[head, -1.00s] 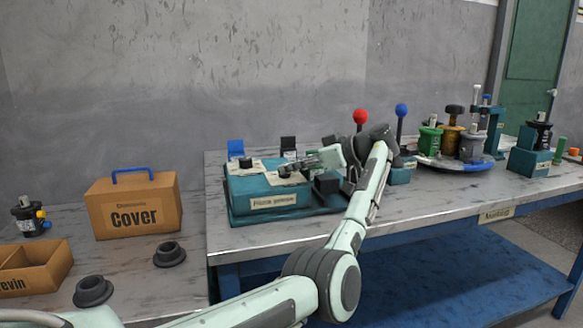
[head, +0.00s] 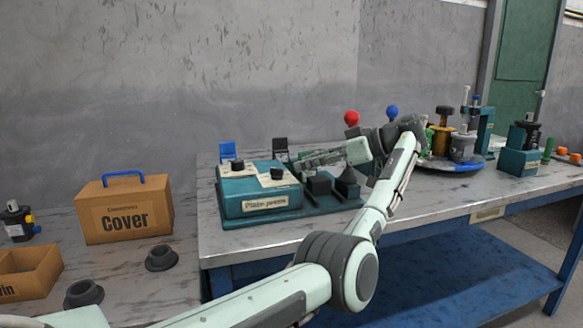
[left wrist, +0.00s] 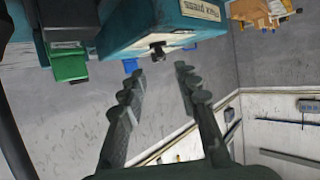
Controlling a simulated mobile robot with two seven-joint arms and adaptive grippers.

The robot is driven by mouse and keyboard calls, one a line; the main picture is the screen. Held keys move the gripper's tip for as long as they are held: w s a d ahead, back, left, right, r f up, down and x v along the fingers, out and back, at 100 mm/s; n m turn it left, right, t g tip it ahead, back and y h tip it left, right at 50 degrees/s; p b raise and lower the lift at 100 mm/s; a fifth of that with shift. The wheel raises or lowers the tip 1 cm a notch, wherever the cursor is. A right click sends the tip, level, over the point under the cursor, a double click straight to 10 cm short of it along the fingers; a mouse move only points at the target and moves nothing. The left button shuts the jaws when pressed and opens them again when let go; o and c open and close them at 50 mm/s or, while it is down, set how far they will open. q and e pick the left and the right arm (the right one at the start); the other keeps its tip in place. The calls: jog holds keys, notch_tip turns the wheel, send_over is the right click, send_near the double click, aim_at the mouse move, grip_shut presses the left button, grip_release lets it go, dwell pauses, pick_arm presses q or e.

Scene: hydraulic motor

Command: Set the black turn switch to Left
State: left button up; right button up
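A teal box (head: 255,200) with pale label plates on top stands on the blue-framed workbench. Two black knobs sit on its top: one near the front right (head: 277,173), one further left (head: 237,164). I cannot tell which is the turn switch, or its setting. In the left wrist view the teal box (left wrist: 135,38) hangs at the top, with one black knob (left wrist: 157,50) beyond the fingertips. My left gripper (head: 303,162) points left, just right of the front knob and apart from it. Its fingers (left wrist: 160,72) are spread with nothing between them. My right gripper is out of view.
Black blocks (head: 319,184) stand beside the teal box, below my left gripper. Red (head: 351,118) and blue (head: 392,112) ball levers stand behind my arm. A turntable (head: 453,166) with several parts is to the right. A Cover box (head: 125,210) stands left.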

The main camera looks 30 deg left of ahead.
pick_arm(q)
jog(key=v, duration=0.4)
jog(key=shift+d+r, duration=0.1)
jog(key=shift+d, duration=0.05)
dwell(0.4)
